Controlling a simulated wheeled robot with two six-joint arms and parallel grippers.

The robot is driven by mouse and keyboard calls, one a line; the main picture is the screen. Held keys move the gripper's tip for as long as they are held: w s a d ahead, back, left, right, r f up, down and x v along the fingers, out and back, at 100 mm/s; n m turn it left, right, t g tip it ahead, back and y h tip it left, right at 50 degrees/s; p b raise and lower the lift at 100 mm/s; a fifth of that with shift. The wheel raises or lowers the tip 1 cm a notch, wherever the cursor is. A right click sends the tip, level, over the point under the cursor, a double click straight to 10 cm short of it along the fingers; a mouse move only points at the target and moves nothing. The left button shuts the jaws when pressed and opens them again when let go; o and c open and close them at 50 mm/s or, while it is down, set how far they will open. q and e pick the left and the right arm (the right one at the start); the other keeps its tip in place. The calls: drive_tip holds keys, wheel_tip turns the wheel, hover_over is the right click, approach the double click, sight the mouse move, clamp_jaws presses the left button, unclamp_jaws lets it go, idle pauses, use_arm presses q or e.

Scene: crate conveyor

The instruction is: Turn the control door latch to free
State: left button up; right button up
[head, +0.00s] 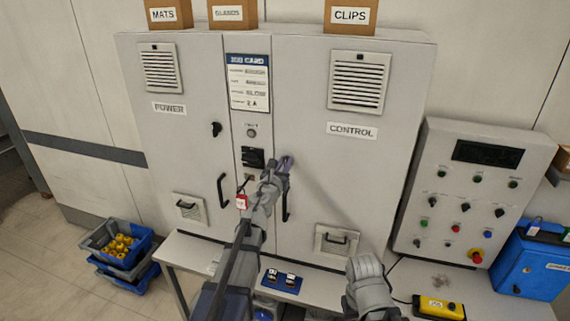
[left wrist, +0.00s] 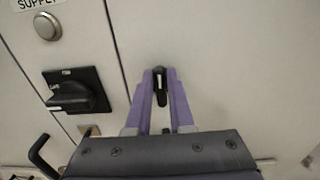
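The control door (head: 345,170) is the right door of the grey cabinet and looks closed. Its latch (left wrist: 159,82), a small dark knob with a light mark, is near the door's left edge and points roughly up in the left wrist view. My left gripper (head: 286,162) is at this latch. In the left wrist view its purple fingers (left wrist: 160,85) stand one on each side of the latch, close against it. My own gripper hides the latch in the head view. Of my right arm, only grey links show at the bottom of the head view.
Left of the latch are a black rotary switch (head: 253,158) and a red tag (head: 242,202). The control door's handle (head: 285,207) hangs below my left gripper. A button panel (head: 465,190) stands right. The shelf holds a yellow device (head: 438,308) and a blue case (head: 535,262).

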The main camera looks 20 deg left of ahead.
use_arm(q)
clamp_jaws()
drive_tip(key=shift+n, duration=0.4)
drive_tip(key=n, duration=0.5)
drive_tip(key=a+f+n+b, duration=0.1)
drive_tip(key=n, duration=1)
drive_tip(key=shift+a+f+n, duration=0.2)
drive_tip(key=shift+n, duration=0.2)
idle(0.4)
